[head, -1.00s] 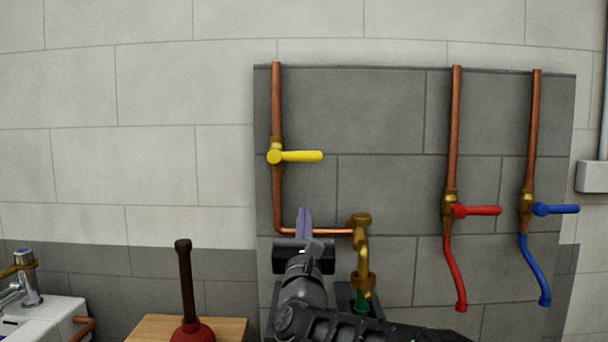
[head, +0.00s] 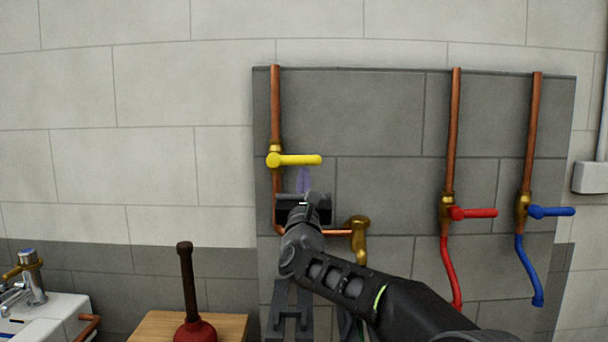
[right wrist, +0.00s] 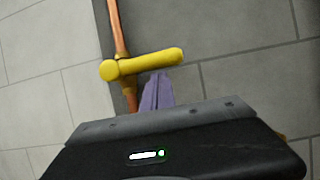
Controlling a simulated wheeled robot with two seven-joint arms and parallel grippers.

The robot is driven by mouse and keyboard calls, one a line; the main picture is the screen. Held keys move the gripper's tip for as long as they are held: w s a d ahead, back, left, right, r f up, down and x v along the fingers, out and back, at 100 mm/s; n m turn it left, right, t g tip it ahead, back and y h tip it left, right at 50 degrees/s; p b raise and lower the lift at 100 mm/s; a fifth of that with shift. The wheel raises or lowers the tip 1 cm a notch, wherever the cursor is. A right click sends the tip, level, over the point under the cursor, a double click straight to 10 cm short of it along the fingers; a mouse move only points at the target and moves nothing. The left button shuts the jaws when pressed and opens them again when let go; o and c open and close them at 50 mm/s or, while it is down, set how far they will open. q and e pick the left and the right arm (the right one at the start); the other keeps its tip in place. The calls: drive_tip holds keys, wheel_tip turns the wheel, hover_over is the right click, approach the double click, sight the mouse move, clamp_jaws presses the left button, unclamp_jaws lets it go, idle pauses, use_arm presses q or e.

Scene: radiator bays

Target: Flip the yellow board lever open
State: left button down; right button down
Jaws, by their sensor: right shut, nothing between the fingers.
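The yellow lever (head: 297,160) sits on a brass valve on the left copper pipe of the grey board (head: 385,120). It points right, horizontal, across the vertical pipe. My right gripper (head: 304,180) is just below the lever's right half, its purple fingers shut with nothing between them, pointing up. In the right wrist view the yellow lever (right wrist: 145,63) lies just past the fingertips (right wrist: 157,78); whether they touch it I cannot tell. My left gripper is not in view.
A red lever (head: 472,213) and a blue lever (head: 550,212) are on pipes to the right. A brass tap (head: 359,236) is beside my right arm. A plunger (head: 188,290) stands on a wooden top at lower left, near a white sink (head: 55,315).

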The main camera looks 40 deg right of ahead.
idle(0.4)
drive_tip(key=shift+s+d+r+n+t+y+b, duration=0.15)
drive_tip(key=shift+n+y+b, duration=0.1)
drive_tip(key=shift+n, duration=0.25)
drive_tip(key=shift+a+r+n+t+y+b, duration=0.15)
drive_tip(key=shift+n+y+b, duration=0.1)
drive_tip(key=shift+n, duration=0.25)
